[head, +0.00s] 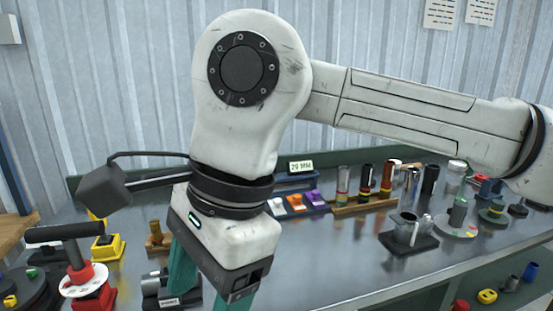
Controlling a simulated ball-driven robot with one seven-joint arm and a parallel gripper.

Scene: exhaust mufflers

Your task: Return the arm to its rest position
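My white arm stretches in from the right edge of the head view, bends at a large round joint at the top middle, and hangs down in front of the bench (335,262). My gripper (212,298) is at its lower end, low in the picture and left of centre. Its two teal fingers stand apart, one on each side, and I see nothing held between them. The lower finger parts are cut off by the bottom edge or hidden by the gripper body. A dark box on a bracket sticks out to the left of my wrist.
A red and white piece with a black handle (80,270) and a yellow block (107,246) stand left of my gripper. Coloured blocks (297,203), a rack of cylinders (365,205) and a grey cup on a dark base (408,235) stand to the right. A corrugated wall (110,90) closes the back.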

